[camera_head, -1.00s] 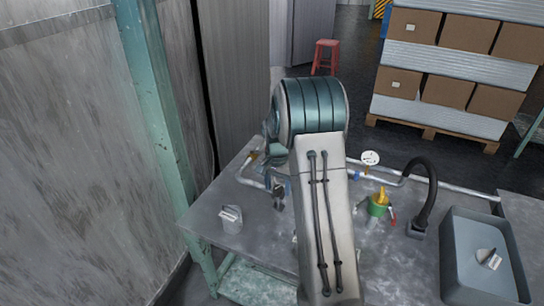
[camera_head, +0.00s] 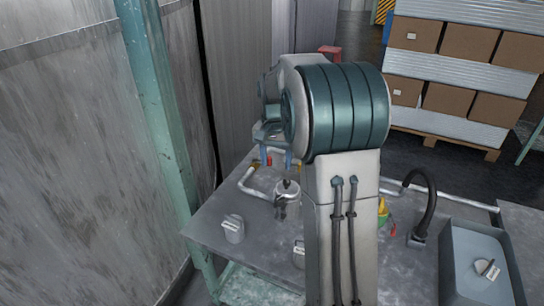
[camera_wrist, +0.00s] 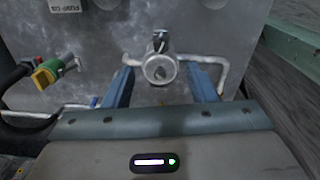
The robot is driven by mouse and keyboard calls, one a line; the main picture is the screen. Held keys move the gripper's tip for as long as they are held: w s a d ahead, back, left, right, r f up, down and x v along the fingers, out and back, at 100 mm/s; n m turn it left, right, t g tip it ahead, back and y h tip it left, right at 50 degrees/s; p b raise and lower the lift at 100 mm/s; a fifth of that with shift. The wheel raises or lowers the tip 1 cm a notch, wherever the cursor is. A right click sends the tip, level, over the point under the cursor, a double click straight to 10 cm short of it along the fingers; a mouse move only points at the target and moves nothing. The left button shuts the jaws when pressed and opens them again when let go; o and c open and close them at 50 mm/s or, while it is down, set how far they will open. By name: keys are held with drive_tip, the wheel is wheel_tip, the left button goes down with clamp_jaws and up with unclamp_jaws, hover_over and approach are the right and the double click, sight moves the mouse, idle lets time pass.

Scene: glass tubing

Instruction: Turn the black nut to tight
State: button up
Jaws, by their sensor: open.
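A silver round fitting (camera_head: 287,188) sits in the pipe run on the table. In the wrist view the fitting (camera_wrist: 160,68) lies between and beyond my fingers. A small dark part (camera_wrist: 160,42) sticks out from it; I cannot tell whether this is the black nut. The dark part also shows in the head view (camera_head: 281,208). My gripper (camera_wrist: 160,72) is open and empty, its two blue fingers spread to either side of the fitting with visible gaps. In the head view my gripper (camera_head: 276,158) is above the pipe, partly hidden by my arm.
White pipe (camera_head: 248,182) bends away from the fitting. A grey labelled cup (camera_head: 233,229) stands at the table's left. A black hose (camera_head: 432,205) and a grey tray (camera_head: 450,280) are at the right. A green and yellow valve (camera_wrist: 46,72) shows in the wrist view.

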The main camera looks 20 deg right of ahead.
drive_tip(key=s+a+r+n+t+p, duration=0.1)
drive_tip(key=s+a+r+n+p, duration=0.2)
drive_tip(key=s+r, duration=0.5)
drive_tip(key=shift+s+a+r+p, duration=0.4)
drive_tip(key=shift+s+a+p, duration=0.3)
drive_tip(key=shift+s+a, duration=0.85)
drive_tip(key=shift+s+d, duration=0.2)
drive_tip(key=shift+s, duration=0.05)
